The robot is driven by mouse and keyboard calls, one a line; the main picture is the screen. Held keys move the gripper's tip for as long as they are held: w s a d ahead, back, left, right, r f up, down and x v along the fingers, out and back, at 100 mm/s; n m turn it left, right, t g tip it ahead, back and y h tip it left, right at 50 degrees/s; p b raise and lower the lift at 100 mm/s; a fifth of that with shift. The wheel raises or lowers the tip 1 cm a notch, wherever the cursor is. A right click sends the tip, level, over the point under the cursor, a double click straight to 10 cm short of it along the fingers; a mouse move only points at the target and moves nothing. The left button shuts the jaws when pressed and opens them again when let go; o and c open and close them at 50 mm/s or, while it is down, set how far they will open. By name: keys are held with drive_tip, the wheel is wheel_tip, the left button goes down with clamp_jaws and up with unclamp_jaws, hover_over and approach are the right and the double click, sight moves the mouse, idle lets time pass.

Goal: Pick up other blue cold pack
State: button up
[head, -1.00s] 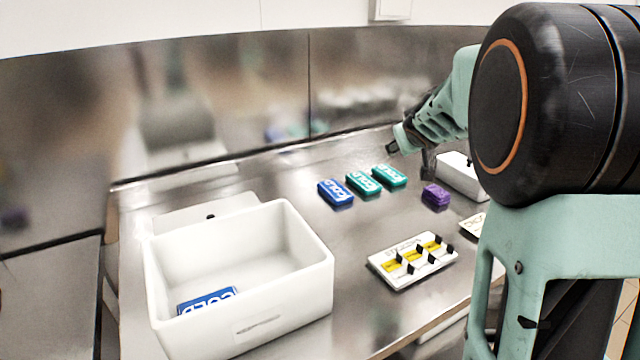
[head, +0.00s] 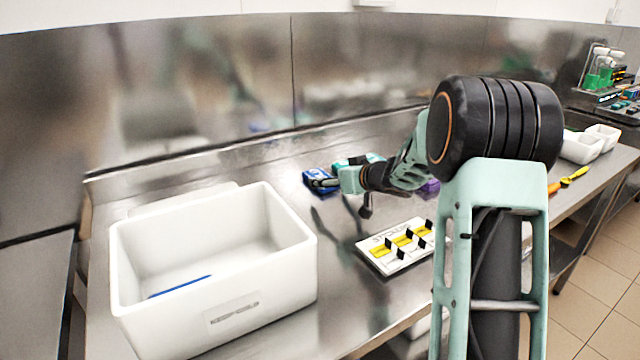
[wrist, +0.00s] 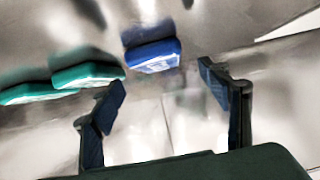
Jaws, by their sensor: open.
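A blue cold pack (head: 318,180) lies on the steel counter behind and right of the white bin. It also shows in the wrist view (wrist: 152,56), ahead of my fingers and roughly between their lines. My gripper (wrist: 168,88) is open and empty, with its two fingers spread. In the head view my gripper (head: 328,183) reaches in from the right, close to the blue pack and partly over it; I cannot tell whether they touch. Another blue cold pack (head: 180,287) lies inside the white bin (head: 215,310), with only a thin strip showing.
Green cold packs (head: 352,163) lie just right of the blue one; in the wrist view they (wrist: 88,74) sit left of it. A purple pack (head: 430,187) is partly behind my arm. A white tray with yellow labels (head: 400,246) stands nearer the front edge.

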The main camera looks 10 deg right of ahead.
drive_tip(key=b+x, duration=0.1)
drive_tip(key=x, duration=0.3)
drive_tip(key=shift+w+f+b, duration=0.1)
drive_tip(key=shift+f+b, duration=0.2)
drive_tip(key=shift+f, duration=0.05)
drive_tip(key=shift+w+a+f, duration=0.1)
drive_tip(key=shift+w+a, duration=0.05)
drive_tip(key=shift+w, duration=0.3)
drive_tip(key=c, duration=1.4)
